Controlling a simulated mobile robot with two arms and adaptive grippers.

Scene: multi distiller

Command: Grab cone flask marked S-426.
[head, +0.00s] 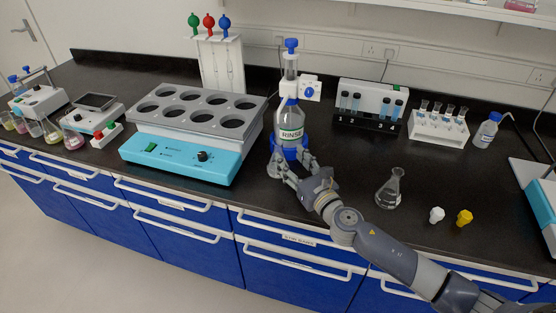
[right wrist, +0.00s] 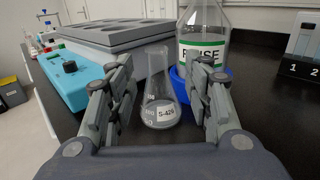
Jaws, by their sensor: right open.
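A clear cone flask marked S-426 (right wrist: 162,113) stands upright on the dark bench in the right wrist view, with clear liquid in its base. My right gripper (right wrist: 163,88) is open, with one finger on each side of the flask in that picture. Whether the fingers touch it cannot be told. In the head view my right gripper (head: 291,166) reaches to just in front of the RINSE bottle (head: 291,118) and mostly hides the flask (head: 274,166). My left gripper is out of view.
The RINSE bottle stands in a blue base (right wrist: 181,87) close behind the flask. A turquoise heating block (head: 184,152) is to the left. Another cone flask (head: 390,190), a white stopper (head: 436,215) and a yellow stopper (head: 464,217) stand to the right. Bench between them is clear.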

